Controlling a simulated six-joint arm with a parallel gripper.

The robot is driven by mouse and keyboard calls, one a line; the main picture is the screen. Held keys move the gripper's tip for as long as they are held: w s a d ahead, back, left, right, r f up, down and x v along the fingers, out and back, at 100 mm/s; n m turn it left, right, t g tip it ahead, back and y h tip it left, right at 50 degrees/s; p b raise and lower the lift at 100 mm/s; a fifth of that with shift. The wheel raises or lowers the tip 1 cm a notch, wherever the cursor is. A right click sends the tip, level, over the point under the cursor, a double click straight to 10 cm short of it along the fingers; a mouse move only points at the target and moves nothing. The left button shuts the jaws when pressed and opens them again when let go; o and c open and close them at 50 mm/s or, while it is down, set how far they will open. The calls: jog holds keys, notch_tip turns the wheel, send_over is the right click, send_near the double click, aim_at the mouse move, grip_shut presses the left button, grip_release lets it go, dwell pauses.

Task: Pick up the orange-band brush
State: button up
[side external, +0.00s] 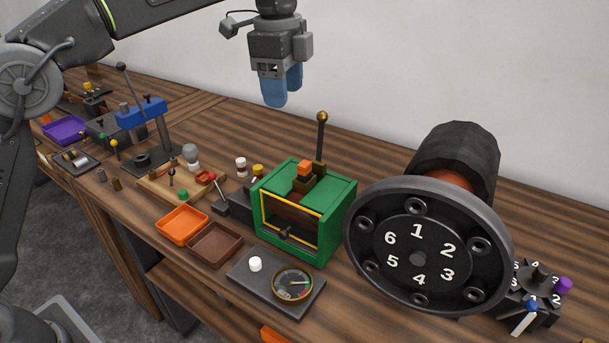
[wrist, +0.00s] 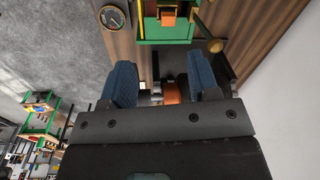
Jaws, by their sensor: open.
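My gripper (side external: 283,87) is open and empty, pointing down high above the bench, behind and left of the green box. Its two blue fingers spread apart in the wrist view (wrist: 163,84). An orange block (side external: 304,167) sits with dark brown pieces on top of the green box (side external: 340,212); it also shows at the top of the wrist view (wrist: 168,14). Another orange piece (wrist: 171,92) shows between the fingers, far below them and partly hidden by my gripper. I cannot tell which orange piece is the brush; no band is clear.
A tall lever with a round knob (side external: 322,117) rises behind the green box. A large numbered wheel (side external: 420,250) stands right of it. An orange tray (side external: 182,225), a brown tray (side external: 215,244) and a gauge (side external: 292,284) lie in front. A dark stand (side external: 238,205) is left of the box.

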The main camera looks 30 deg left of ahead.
aim_at(305, 164)
jog(key=f, duration=0.5)
jog(key=w+d+f+m, duration=0.1)
jog(key=f, duration=0.4)
jog(key=w+d+f+m, duration=0.1)
jog(key=f, duration=0.5)
jog(key=shift+w+d+f+g, duration=0.1)
jog(key=shift+w+d+g, duration=0.15)
jog(key=shift+g, duration=0.15)
jog(key=shift+c, duration=0.4)
grip_shut()
